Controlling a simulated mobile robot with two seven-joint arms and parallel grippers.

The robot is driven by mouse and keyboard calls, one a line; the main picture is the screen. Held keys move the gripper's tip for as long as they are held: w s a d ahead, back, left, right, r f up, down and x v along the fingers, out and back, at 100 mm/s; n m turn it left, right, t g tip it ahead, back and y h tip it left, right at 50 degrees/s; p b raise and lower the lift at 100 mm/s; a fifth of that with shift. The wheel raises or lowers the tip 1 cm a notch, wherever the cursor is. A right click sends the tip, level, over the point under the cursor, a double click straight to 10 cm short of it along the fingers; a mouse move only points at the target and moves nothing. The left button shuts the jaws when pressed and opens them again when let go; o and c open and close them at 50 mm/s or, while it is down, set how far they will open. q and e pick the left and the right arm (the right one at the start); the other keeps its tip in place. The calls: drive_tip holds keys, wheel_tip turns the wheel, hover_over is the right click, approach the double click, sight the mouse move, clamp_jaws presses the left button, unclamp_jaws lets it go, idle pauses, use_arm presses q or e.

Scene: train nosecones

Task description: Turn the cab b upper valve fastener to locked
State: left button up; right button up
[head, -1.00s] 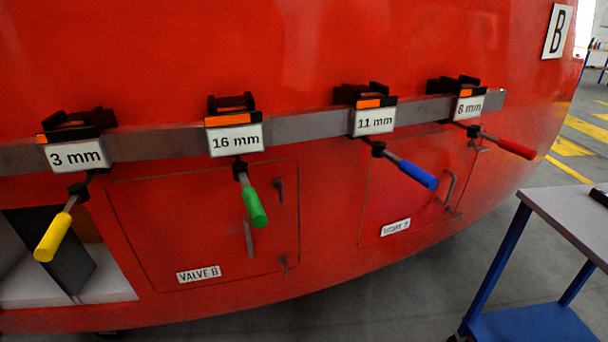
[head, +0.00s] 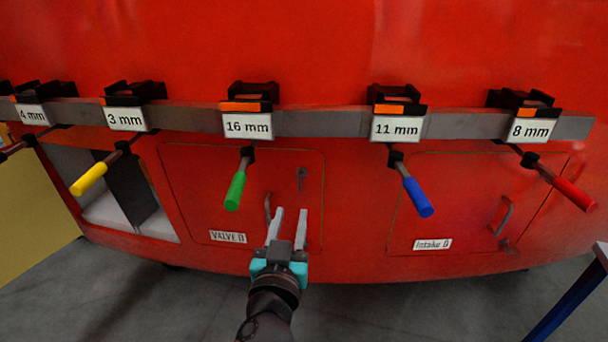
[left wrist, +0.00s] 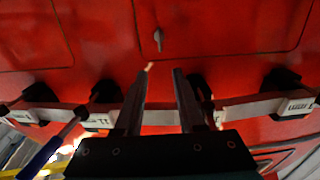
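The upper valve fastener (head: 302,177) is a small dark grey latch near the upper right corner of the valve door (head: 195,180), pointing roughly up and down. It also shows in the left wrist view (left wrist: 158,38), ahead of the fingertips, with the picture turned about upside down. My left gripper (head: 290,213) reaches up from below. Its two grey fingers are apart with nothing between them; they appear a little below the upper fastener, apart from it. The left gripper also shows in the left wrist view (left wrist: 163,73). The lower fastener is hidden behind my gripper. My right gripper is out of view.
A grey rail (head: 320,122) above the door carries labelled tool holders. The green-handled tool (head: 235,188) hangs over the door's top left, the blue-handled one (head: 416,196) to its right. A curved door handle (head: 267,207) is left of my gripper. A blue-legged table (head: 572,295) stands far right.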

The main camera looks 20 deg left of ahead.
sight(299, 178)
use_arm(q)
drive_tip(key=w, duration=0.4)
drive_tip(key=w+a, duration=0.1)
drive_tip(key=w, duration=0.4)
drive_tip(key=w+a, duration=0.1)
drive_tip(key=w, duration=0.4)
drive_tip(key=shift+w+a+f, duration=0.1)
drive_tip(key=shift+w+a, duration=0.05)
drive_tip(key=shift+w, duration=0.05)
clamp_jaws()
